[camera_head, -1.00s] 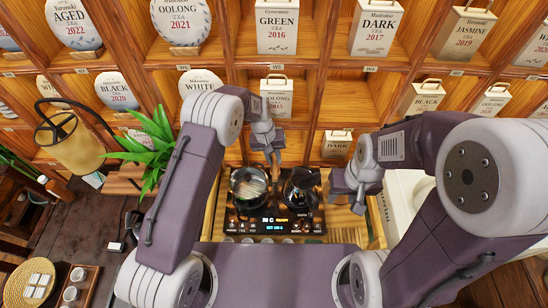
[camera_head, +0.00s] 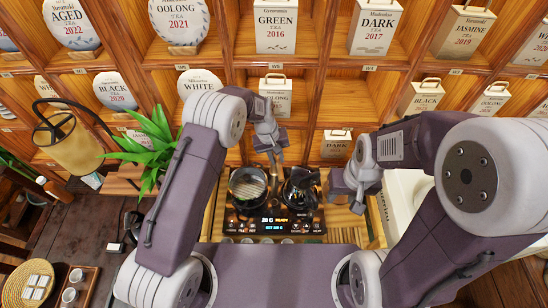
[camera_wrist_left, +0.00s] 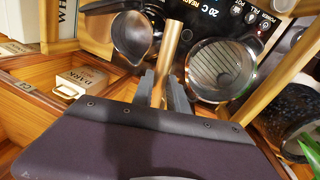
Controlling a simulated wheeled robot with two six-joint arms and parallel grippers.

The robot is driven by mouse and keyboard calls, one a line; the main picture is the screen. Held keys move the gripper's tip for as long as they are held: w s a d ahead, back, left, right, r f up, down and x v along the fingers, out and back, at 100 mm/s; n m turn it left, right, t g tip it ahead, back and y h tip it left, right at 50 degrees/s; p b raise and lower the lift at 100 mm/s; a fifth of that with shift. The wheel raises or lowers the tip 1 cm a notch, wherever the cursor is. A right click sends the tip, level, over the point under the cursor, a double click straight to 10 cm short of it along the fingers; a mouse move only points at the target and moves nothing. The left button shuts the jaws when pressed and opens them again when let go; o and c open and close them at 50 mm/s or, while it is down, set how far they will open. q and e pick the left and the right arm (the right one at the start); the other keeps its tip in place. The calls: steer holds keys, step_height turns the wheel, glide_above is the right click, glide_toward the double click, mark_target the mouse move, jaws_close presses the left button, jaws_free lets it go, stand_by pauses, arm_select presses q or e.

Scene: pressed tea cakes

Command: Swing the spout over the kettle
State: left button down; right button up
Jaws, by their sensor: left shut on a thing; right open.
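The dark kettle (camera_head: 300,190) stands on the right side of the black stove unit. It shows at the upper left of the left wrist view (camera_wrist_left: 132,36), its round mouth open. My left gripper (camera_head: 271,150) is shut on the thin copper-coloured spout, whose tube (camera_wrist_left: 171,50) shows clearly between the grey fingers in the left wrist view. There the spout runs between the kettle and the round glass pot (camera_wrist_left: 215,66), and is not over the kettle's mouth. My right gripper (camera_head: 343,188) is open and empty to the right of the kettle.
The glass pot (camera_head: 247,188) sits left of the kettle, close by. The stove's lit control panel (camera_head: 272,226) faces me. Wooden shelves with tea boxes and cakes rise behind. A green plant (camera_head: 150,145) and a hanging lamp (camera_head: 75,140) stand left.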

arm_select(q)
steer(key=shift+w+d+r+n+t+y+b, duration=0.1)
steer(key=shift+w+d+n+t, duration=0.2)
steer(key=shift+d+n, duration=0.7)
steer(key=shift+w+d+n+t+y+b, duration=0.1)
steer(key=shift+w+d+n, duration=0.4)
steer(key=shift+n, duration=0.85)
steer(key=shift+w+d+r+n+t+y+b, duration=0.1)
steer(key=shift+w+d+n+t, duration=0.15)
steer(key=shift+d+n, duration=0.75)
steer(key=shift+a+n, duration=0.15)
steer(key=shift+n, duration=0.1)
steer(key=c, duration=1.3)
jaws_free()
steer(key=shift+s, duration=0.15)
